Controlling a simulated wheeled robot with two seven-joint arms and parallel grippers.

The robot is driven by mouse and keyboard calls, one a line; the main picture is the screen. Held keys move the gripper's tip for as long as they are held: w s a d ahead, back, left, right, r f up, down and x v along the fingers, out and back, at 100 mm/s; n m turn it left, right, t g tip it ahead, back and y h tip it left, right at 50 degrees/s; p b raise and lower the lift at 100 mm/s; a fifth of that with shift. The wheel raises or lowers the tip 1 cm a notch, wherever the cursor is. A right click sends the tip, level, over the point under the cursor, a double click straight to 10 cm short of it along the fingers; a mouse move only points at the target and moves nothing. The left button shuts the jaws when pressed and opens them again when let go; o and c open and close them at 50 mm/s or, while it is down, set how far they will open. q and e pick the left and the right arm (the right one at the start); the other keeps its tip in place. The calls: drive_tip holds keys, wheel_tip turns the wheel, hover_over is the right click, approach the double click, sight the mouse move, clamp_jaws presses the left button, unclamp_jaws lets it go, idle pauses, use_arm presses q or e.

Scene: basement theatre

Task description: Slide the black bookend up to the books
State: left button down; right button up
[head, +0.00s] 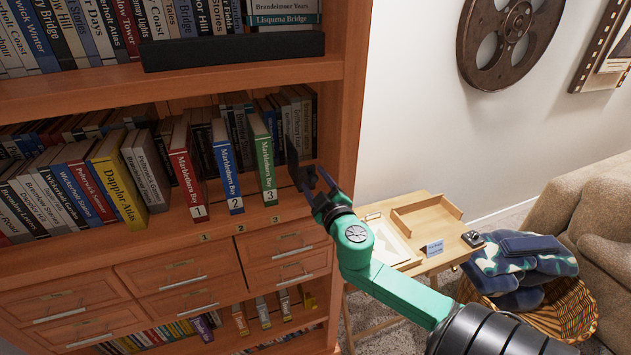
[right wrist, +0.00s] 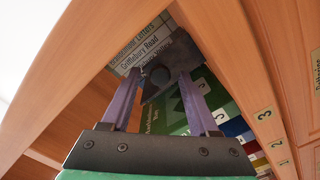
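The black bookend (head: 292,160) stands upright on the middle shelf, to the right of the green book 3 (head: 264,160), with a narrow gap between them. The red book 1 (head: 186,175) and blue book 2 (head: 228,175) lean further left, spaced apart. My right gripper (head: 315,176) reaches in from the right at the shelf's right end, fingers at the bookend. In the right wrist view its two purple fingers (right wrist: 160,78) are spread, with the dark bookend (right wrist: 158,86) beyond and between their tips. I cannot tell whether they touch it. My left gripper is not in view.
The bookcase's right upright (head: 345,110) is close beside my right gripper. Several other books, including the yellow Dapplor Atlas (head: 120,190), fill the shelf's left. A small table (head: 420,230) with a wooden tray and a basket (head: 560,310) stand to the right.

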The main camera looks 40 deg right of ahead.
clamp_jaws()
drive_tip(key=shift+a, duration=0.1)
idle(1.2)
